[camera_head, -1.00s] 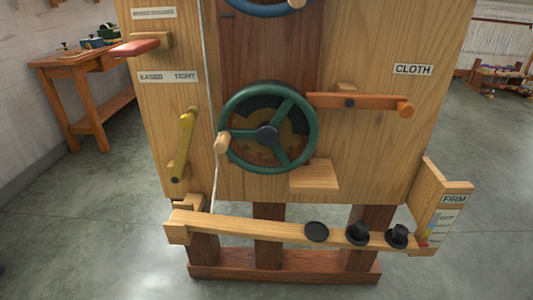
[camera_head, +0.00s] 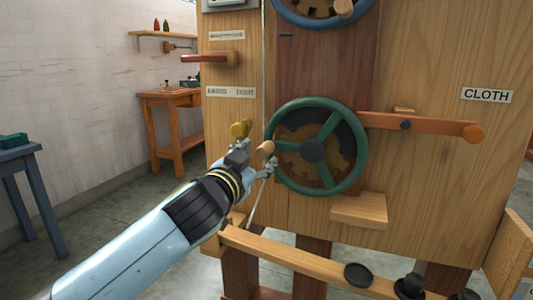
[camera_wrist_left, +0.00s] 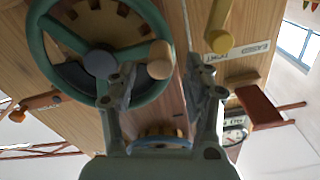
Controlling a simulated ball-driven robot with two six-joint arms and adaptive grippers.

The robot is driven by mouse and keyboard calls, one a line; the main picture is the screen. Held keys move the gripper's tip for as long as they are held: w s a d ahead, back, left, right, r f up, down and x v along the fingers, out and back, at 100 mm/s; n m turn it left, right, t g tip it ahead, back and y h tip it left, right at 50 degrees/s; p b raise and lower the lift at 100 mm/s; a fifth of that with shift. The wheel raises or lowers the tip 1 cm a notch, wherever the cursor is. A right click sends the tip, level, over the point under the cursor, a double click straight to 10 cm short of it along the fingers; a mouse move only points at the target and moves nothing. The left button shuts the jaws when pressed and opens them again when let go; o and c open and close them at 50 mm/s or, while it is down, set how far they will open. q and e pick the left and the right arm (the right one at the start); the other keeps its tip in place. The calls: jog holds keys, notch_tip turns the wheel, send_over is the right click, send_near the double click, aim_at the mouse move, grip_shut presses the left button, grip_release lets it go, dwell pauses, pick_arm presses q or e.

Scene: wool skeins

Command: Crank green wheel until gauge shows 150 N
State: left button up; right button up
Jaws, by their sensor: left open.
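The green wheel (camera_head: 360,150) stands on the wooden panel in the middle of the head view, with a wooden crank knob (camera_head: 265,149) on the left of its rim. The wheel also shows in the left wrist view (camera_wrist_left: 38,45). My left gripper (camera_head: 266,164) is open at the knob. In the wrist view the knob (camera_wrist_left: 160,60) appears between its two fingertips (camera_wrist_left: 160,76); contact cannot be told. A grey-framed box (camera_head: 232,3), perhaps the gauge, is cut off at the top of the head view; no reading is visible. My right gripper is out of view.
A blue wheel (camera_head: 320,21) is above the green one. A yellow lever (camera_head: 240,129) is close to my left gripper. An orange lever (camera_head: 430,122) and a wooden block (camera_head: 360,210) are right of and below the wheel. A beam with black weights (camera_head: 358,275) runs below.

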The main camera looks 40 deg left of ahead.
aim_at(260, 155)
pick_arm(q)
jog(key=x, duration=0.4)
jog(key=shift+w+a, duration=0.1)
jog(key=shift+w, duration=0.25)
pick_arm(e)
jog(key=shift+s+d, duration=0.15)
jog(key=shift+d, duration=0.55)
pick_arm(q)
jog(key=shift+c, duration=0.3)
jog(key=c, duration=0.9)
grip_shut()
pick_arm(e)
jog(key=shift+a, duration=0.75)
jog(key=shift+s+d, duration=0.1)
